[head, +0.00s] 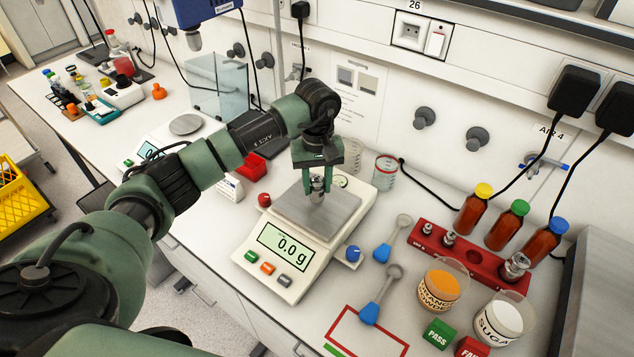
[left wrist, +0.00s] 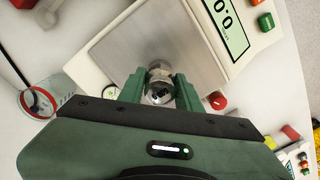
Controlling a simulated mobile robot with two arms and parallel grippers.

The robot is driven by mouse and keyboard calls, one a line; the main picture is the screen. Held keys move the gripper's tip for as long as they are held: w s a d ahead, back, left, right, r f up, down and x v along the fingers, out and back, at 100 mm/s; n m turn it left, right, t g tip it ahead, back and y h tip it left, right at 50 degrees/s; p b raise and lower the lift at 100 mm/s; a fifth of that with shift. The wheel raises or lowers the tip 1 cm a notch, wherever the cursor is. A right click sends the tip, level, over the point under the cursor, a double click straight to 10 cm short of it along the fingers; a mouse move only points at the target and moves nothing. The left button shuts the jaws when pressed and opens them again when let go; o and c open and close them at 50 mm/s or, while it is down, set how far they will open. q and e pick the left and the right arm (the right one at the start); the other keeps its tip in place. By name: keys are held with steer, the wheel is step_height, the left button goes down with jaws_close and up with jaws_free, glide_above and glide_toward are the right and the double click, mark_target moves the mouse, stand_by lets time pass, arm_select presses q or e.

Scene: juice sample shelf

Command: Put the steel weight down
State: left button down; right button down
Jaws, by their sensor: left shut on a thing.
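The steel weight (head: 317,190) is a small shiny cylinder with a knob. My left gripper (head: 318,178) is shut on it and holds it upright over the steel pan (head: 335,214) of the white balance. The balance display (head: 285,245) reads 0.0 g; I cannot tell whether the weight's base touches the pan. In the left wrist view the weight (left wrist: 160,91) sits between the two green fingers, with the pan (left wrist: 140,35) behind it. A red weight block (head: 468,258) holds other steel weights at the right. My right gripper is not in view.
Two blue-handled scoops (head: 380,286) lie right of the balance. Beakers, including one by the wall (head: 386,170), brown bottles (head: 508,226), an orange-powder jar (head: 440,284) and a sugar jar (head: 499,315) stand nearby. A red-outlined mat area (head: 350,335) in front is bare.

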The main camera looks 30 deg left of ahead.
arm_select(q)
steer(key=shift+f, duration=0.35)
steer(key=shift+f, duration=0.1)
steer(key=shift+f, duration=0.1)
steer(key=c, duration=1)
jaws_free()
steer(key=shift+o, duration=0.2)
